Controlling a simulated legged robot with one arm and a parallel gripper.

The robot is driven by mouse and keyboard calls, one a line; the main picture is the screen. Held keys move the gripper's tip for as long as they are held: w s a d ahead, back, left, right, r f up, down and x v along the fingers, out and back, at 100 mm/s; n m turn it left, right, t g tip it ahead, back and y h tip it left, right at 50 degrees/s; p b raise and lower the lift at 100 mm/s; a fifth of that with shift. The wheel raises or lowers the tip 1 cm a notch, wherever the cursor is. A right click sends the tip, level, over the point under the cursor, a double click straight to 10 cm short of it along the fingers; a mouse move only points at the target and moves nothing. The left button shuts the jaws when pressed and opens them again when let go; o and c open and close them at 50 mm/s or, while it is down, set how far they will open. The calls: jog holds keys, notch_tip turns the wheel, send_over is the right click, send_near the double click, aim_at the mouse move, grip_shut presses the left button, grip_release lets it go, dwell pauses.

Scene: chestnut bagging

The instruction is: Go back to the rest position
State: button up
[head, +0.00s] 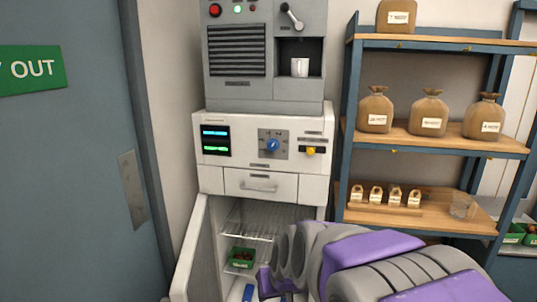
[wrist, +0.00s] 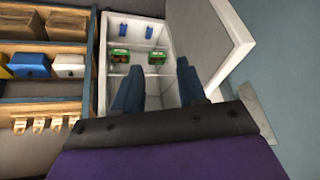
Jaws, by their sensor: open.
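My gripper (wrist: 160,66) is open in the wrist view, its two dark blue fingers spread apart with nothing between them. It points into the open white cabinet (wrist: 103,80). In the head view my purple and grey arm reaches from the lower right to the cabinet's opening, and the fingers are mostly hidden at the bottom edge. A green tray with dark contents (head: 243,257) sits on a wire shelf (head: 248,222) inside. The wrist view shows two green trays, a left one (wrist: 119,57) and a right one (wrist: 157,57), beyond the fingertips.
The cabinet's open door (head: 190,250) stands left of the opening, and it shows at the right of the wrist view (wrist: 215,40). A shelf rack (head: 440,145) with brown sacks (head: 428,112) and small packets stands at the right. A blue-grey door (head: 65,160) is at the left.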

jog(key=s+d+f+m+g+h, duration=0.1)
jog(key=s+d, duration=0.5)
jog(key=s, duration=0.9)
jog(key=s+d+f+m+g+h, duration=0.1)
jog(key=s+d+f+g, duration=0.2)
jog(key=s, duration=1.2)
jog(key=d+g, duration=0.2)
jog(key=d, duration=0.2)
jog(key=shift+f+m+g, duration=0.2)
jog(key=shift+m+g, duration=0.2)
jog(key=shift+a, duration=0.1)
